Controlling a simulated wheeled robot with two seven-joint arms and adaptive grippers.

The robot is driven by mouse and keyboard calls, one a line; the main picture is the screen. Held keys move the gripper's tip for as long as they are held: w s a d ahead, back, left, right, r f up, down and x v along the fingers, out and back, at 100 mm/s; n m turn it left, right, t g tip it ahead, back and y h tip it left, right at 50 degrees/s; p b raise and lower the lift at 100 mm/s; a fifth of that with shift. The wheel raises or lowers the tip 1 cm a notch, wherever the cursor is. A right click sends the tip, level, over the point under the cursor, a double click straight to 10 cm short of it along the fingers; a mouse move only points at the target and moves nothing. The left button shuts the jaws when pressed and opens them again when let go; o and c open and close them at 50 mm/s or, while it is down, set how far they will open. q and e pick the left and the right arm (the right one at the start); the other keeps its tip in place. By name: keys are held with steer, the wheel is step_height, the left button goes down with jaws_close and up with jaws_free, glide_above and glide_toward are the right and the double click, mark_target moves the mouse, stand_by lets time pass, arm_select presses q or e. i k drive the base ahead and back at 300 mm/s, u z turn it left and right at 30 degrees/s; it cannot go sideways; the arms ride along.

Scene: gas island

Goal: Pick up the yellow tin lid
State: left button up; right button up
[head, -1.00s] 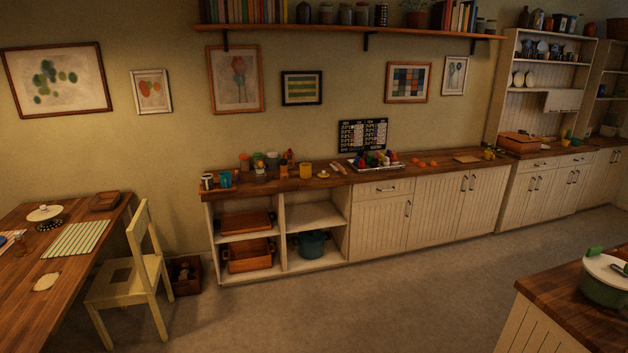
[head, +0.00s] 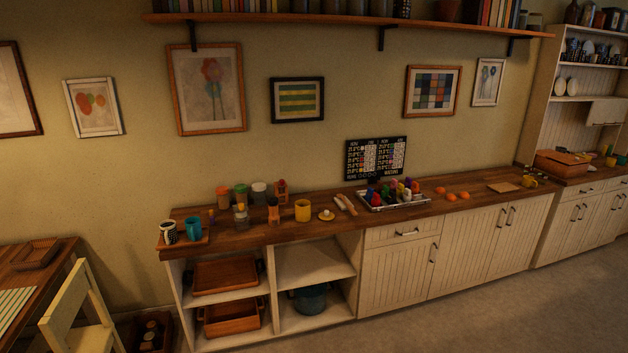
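A small round yellow lid with a pale knob (head: 326,215) lies flat on the wooden counter (head: 435,207), just right of a yellow tin (head: 303,210). The tin stands upright; whether its top is open is too small to tell. Two light wooden sticks or tools (head: 346,204) lie to the right of the lid. Neither of my grippers shows in the head view, and nothing covers the lid.
A tray of coloured figures (head: 393,196) and orange pieces (head: 457,195) lie further right. Jars (head: 259,192), a teal mug (head: 193,228) and a patterned mug (head: 168,232) stand left. A chair (head: 80,325) and table (head: 35,275) are at lower left. Floor shows at lower right.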

mark_target(326, 215)
steer(key=z, duration=0.2)
steer(key=i, duration=2.05)
steer(key=z, duration=0.25)
